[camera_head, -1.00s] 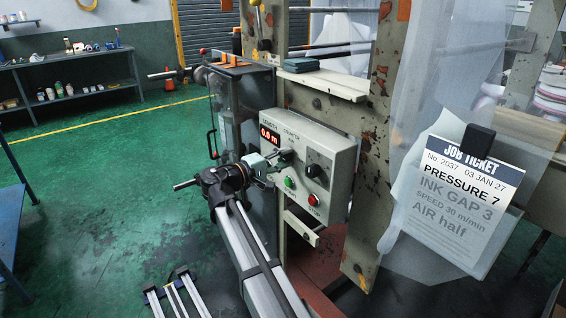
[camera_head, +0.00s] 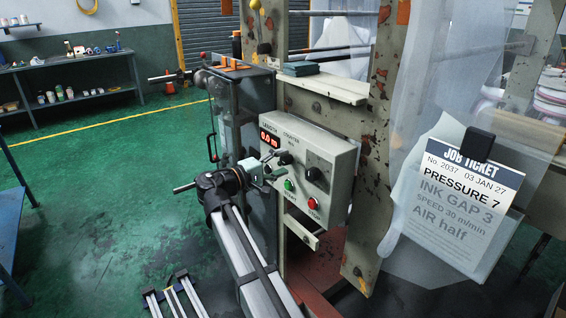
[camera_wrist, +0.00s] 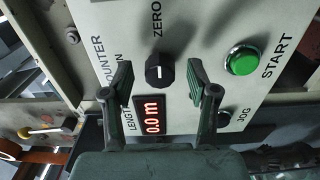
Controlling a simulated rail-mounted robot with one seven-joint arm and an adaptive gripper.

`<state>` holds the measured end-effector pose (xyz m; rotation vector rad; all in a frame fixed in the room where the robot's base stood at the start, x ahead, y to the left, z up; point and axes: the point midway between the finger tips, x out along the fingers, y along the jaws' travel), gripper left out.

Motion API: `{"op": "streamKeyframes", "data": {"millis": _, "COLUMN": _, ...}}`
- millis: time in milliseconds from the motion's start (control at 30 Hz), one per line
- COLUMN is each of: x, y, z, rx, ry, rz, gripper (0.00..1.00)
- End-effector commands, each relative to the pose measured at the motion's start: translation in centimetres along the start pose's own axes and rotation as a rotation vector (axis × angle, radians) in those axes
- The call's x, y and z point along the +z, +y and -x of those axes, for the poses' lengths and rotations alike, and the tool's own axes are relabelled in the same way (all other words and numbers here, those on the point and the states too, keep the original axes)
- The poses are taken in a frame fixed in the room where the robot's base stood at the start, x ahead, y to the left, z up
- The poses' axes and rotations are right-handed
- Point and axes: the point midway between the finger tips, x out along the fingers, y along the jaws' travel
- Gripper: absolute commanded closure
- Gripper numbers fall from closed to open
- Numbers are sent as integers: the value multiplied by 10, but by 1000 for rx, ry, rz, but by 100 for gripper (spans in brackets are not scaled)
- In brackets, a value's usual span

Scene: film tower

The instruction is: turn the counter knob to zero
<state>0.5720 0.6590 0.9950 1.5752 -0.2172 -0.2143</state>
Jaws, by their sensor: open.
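The counter knob (camera_wrist: 159,70) is small, round and black with a short white mark, on a pale control box (camera_head: 325,160). The word ZERO is printed beside it. The red display (camera_wrist: 152,116) reads 0.0 m and also shows in the head view (camera_head: 269,138). My gripper (camera_wrist: 159,82) is open and empty, with one finger to each side of the knob in the wrist view and a gap on both sides. In the head view my gripper (camera_head: 269,169) is just in front of and below the knob (camera_head: 285,158), apparently clear of it.
A green START button (camera_wrist: 242,61) sits close to the knob, with a JOG button (camera_wrist: 223,117) nearby. A red STOP button (camera_head: 312,203) and a larger black knob (camera_head: 314,174) are on the same box. A job ticket (camera_head: 465,195) hangs at the right.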

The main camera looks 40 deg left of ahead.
Motion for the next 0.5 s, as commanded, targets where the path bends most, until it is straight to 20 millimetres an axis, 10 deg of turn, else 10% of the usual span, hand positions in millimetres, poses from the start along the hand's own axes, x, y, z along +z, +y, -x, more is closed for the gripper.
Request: {"op": "streamKeyframes", "data": {"millis": 500, "x": 0, "y": 0, "z": 92, "rx": 1, "ry": 1, "rz": -1, "gripper": 41}}
